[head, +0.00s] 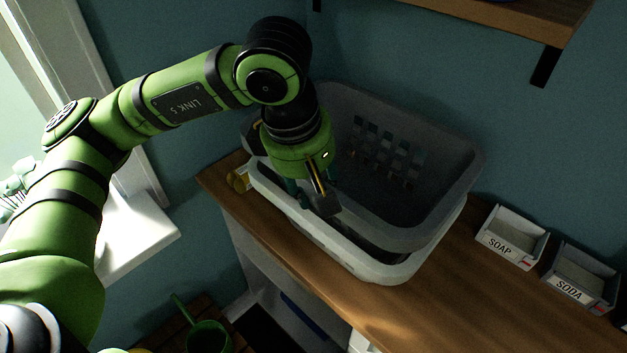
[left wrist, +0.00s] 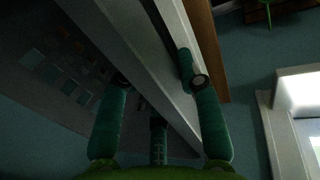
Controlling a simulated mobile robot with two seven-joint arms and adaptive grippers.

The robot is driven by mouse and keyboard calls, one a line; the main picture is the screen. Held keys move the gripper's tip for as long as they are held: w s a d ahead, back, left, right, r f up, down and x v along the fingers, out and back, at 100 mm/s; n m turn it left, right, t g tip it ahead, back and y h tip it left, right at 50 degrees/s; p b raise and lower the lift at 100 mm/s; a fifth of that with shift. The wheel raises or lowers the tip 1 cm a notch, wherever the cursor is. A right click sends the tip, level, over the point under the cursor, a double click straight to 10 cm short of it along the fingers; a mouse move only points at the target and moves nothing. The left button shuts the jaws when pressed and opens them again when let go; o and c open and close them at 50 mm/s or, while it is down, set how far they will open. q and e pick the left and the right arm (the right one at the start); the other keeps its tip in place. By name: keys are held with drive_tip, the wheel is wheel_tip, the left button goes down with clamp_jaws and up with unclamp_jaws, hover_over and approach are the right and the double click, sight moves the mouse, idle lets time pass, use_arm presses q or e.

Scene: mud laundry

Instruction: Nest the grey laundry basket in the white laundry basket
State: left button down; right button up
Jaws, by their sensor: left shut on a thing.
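The grey laundry basket (head: 448,170) stands within the white laundry basket (head: 375,268) on the wooden counter. The white rim and wall show below the grey rim along the front and right. My left gripper (head: 315,203) reaches down at the near left side of the grey basket and is shut on its rim. In the left wrist view the green fingers (left wrist: 155,85) are on either side of a pale rim (left wrist: 128,50). The fingers and arm hide part of the near left rims. How deep the grey basket sits is hard to tell. My right gripper is not in view.
A soap box (head: 512,238) and a soda box (head: 582,277) stand right of the baskets on the counter (head: 470,290). A small yellow item (head: 238,178) is at the counter's left end. A wooden shelf (head: 500,12) hangs above. A green watering can (head: 207,335) is below.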

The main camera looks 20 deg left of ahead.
use_arm(q)
drive_tip(key=shift+w+f, duration=0.1)
drive_tip(key=shift+f, duration=0.15)
unclamp_jaws()
idle(0.5)
idle(0.4)
drive_tip(key=shift+s+b, duration=0.25)
drive_tip(key=shift+b, duration=0.1)
drive_tip(key=shift+s+a+b, duration=0.2)
drive_tip(key=shift+s+b, duration=0.1)
drive_tip(key=shift+s, duration=0.1)
drive_tip(key=shift+w+d+r+p+v, duration=0.15)
drive_tip(key=shift+w+p+v, duration=0.3)
drive_tip(key=shift+p+v, duration=1.1)
drive_tip(key=shift+w+d+r+p+v, duration=0.15)
drive_tip(key=shift+w+p+v, duration=0.35)
drive_tip(key=shift+v, duration=1.85)
drive_tip(key=shift+w+d+r+p+v, duration=0.1)
drive_tip(key=shift+w+d+p+v, duration=0.2)
drive_tip(key=shift+p+v, duration=1.25)
drive_tip(key=shift+a+r+b, duration=0.15)
drive_tip(key=shift+r+b, duration=0.15)
drive_tip(key=shift+b, duration=0.1)
